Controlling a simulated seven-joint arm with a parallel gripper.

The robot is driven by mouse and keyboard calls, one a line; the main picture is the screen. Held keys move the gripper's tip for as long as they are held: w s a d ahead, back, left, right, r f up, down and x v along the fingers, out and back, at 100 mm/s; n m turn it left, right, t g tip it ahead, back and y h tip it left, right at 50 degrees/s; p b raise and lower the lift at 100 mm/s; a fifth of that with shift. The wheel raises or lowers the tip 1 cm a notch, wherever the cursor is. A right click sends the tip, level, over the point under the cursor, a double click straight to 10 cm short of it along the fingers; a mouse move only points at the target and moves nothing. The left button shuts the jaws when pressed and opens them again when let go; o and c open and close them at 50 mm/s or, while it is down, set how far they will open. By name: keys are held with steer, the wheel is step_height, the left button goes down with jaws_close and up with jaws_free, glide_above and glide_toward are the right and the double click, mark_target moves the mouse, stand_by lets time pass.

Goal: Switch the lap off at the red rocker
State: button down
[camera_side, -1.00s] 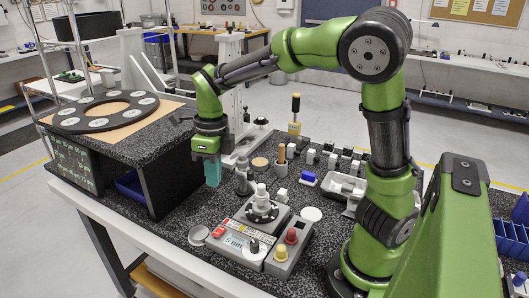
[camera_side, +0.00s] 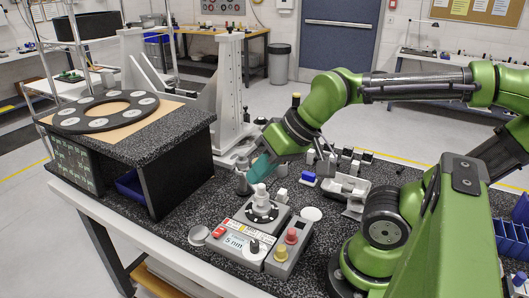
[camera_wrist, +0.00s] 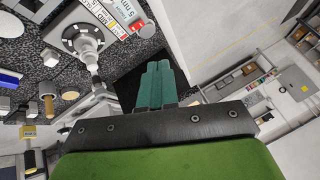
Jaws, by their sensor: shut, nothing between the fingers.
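The lap (camera_side: 241,244) is a grey unit on the speckled bench, with a round plate and white stacked part on top and a "5 nm" label on its front. The red rocker (camera_side: 219,232) sits at the left end of that front panel; its on or off position is too small to tell. My gripper (camera_side: 253,174) is shut and empty, tilted down-left, above and behind the lap, apart from the rocker. In the wrist view its teal fingers (camera_wrist: 160,85) are together, and the lap (camera_wrist: 82,38) shows at the upper left.
A grey box with red and yellow buttons (camera_side: 281,254) stands right of the lap. A raised speckled shelf (camera_side: 150,140) with a black ring stands left. Several small parts and a metal tray (camera_side: 345,186) lie behind and right.

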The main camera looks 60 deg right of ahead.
mark_target(220, 230)
steer(key=c, duration=1.7)
jaws_free()
steer(key=shift+d+r, duration=0.3)
steer(key=shift+d, duration=0.15)
steer(key=shift+o, duration=1.1)
steer(key=shift+w+d+f+m, duration=0.1)
steer(key=shift+d+f+m, duration=0.15)
steer(key=shift+m, duration=0.15)
steer(key=o, duration=0.5)
steer(key=shift+w+d+f+m+g, duration=0.2)
steer(key=shift+w+d+f+g, duration=0.15)
steer(key=shift+w, duration=0.25)
steer(key=shift+w+d+f+m+g, duration=0.25)
steer(key=shift+w+f, duration=0.1)
steer(key=shift+w, duration=0.2)
steer(key=w+d+f+m+g+y, duration=0.1)
steer(key=w+d+f+m+g, duration=0.15)
steer(key=w+m, duration=0.3)
steer(key=w+d+f+m+g+y, duration=0.1)
steer(key=w+d+m+g, duration=0.25)
steer(key=m, duration=0.35)
steer(key=x, duration=1.1)
steer(key=w+a+x, duration=0.1)
steer(key=x, duration=0.5)
steer(key=shift+w+r, duration=0.1)
steer(key=shift+r, duration=0.1)
jaws_close()
